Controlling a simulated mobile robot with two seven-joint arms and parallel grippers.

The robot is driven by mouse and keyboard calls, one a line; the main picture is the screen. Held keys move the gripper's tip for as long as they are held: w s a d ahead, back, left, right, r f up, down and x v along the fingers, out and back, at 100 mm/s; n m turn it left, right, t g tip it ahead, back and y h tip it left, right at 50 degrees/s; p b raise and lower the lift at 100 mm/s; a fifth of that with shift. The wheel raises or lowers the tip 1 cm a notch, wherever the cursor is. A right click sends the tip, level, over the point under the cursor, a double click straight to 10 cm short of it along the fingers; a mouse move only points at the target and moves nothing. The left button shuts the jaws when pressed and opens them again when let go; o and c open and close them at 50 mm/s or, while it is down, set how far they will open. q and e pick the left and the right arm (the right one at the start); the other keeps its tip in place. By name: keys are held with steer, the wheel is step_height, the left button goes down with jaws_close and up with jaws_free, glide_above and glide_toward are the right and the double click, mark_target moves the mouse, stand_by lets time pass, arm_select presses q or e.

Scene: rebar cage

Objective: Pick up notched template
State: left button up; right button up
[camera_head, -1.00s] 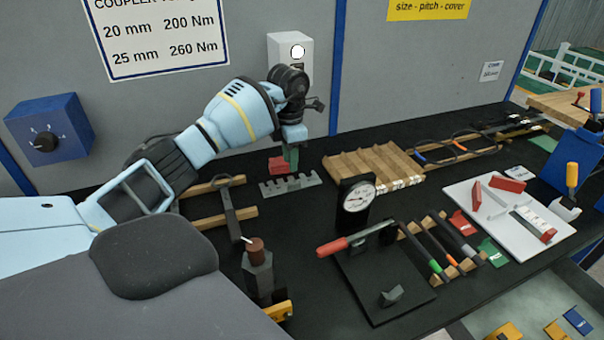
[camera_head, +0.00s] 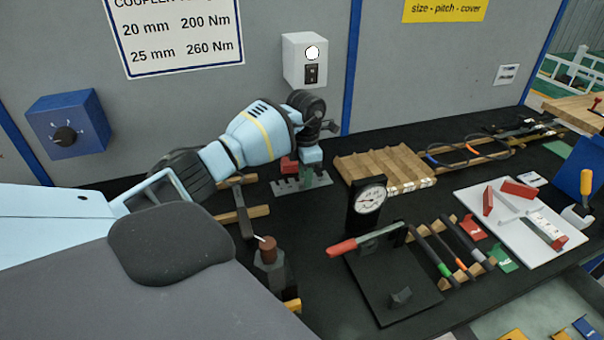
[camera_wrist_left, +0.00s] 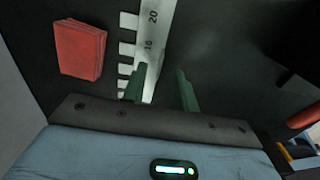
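The notched template (camera_head: 288,187) is a pale grey toothed strip lying on the dark bench below the wall switch box. In the left wrist view the template (camera_wrist_left: 157,30) shows notches along its left edge and the numbers 16 and 20. My left gripper (camera_head: 307,179) points down at the template. Its green fingers (camera_wrist_left: 161,88) are apart, one over the notched side and one to the right of the strip. Whether they touch it I cannot tell. My right gripper is not in view.
A red block (camera_wrist_left: 80,50) lies close beside the template. A wooden grooved block (camera_head: 385,168) is to its right, and a dial gauge (camera_head: 369,198) stands nearer. A post with a brown top (camera_head: 267,250) stands in front. The wall is close behind.

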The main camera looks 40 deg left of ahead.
arm_select(q)
step_height(320, 180, down, 2)
jaws_close()
stand_by(0.3)
steer(key=shift+r, duration=0.2)
step_height(320, 180, up, 10)
steer(key=shift+f, duration=0.15)
stand_by(0.4)
